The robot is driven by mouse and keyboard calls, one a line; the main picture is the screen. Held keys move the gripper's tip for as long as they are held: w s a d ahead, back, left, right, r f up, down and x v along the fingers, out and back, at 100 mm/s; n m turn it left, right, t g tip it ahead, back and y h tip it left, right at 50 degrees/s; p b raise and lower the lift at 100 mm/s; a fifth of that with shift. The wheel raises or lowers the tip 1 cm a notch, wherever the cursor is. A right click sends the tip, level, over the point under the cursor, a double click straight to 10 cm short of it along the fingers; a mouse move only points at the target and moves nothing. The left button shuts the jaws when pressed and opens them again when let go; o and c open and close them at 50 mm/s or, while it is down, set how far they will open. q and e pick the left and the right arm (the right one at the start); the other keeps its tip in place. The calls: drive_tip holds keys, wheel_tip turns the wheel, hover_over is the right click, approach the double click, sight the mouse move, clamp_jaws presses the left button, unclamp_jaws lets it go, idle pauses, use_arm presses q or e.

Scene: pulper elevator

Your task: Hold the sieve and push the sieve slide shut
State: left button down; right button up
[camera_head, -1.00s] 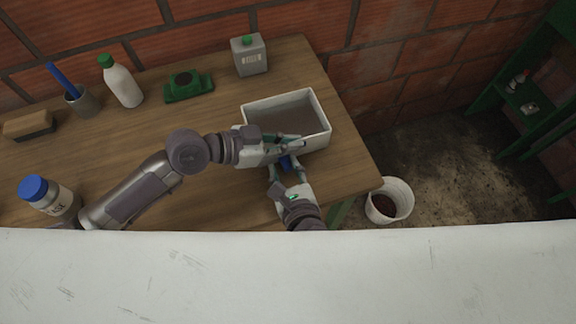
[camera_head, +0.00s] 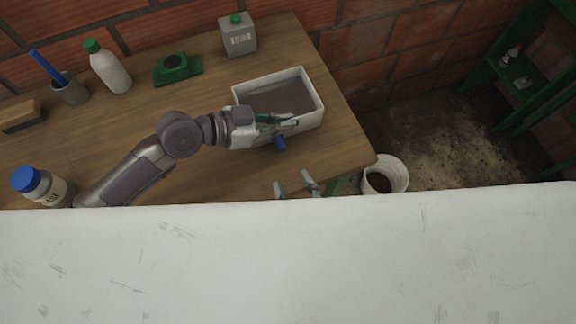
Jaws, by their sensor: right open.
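The sieve (camera_head: 312,117) is a white rectangular box with a grey mesh floor, at the right end of the wooden table. A blue handle (camera_head: 279,144) shows below its front wall, probably the sieve slide's; the slide itself is hidden. My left gripper (camera_head: 284,124) is at the sieve's front wall. Its fingers appear closed over that wall, one on each side, though the contact is partly hidden. My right gripper (camera_head: 293,182) is open and empty, below and apart from the blue handle. Only its two fingers show; the rest is hidden behind the pale foreground.
The table (camera_head: 225,185) also carries a grey canister (camera_head: 238,38), a green device (camera_head: 177,69), a white bottle (camera_head: 110,70), a cup (camera_head: 70,91), a brush (camera_head: 20,116) and a blue-lidded jar (camera_head: 42,187). A white bucket (camera_head: 391,173) stands on the floor at right.

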drive_tip(key=shift+s+d+r, duration=0.1)
drive_tip(key=shift+s+r, duration=0.1)
drive_tip(key=shift+s, duration=0.25)
use_arm(q)
drive_tip(key=c, duration=1.2)
unclamp_jaws()
drive_tip(key=shift+c, duration=0.2)
drive_tip(key=shift+a, duration=0.1)
drive_tip(key=v, duration=1.2)
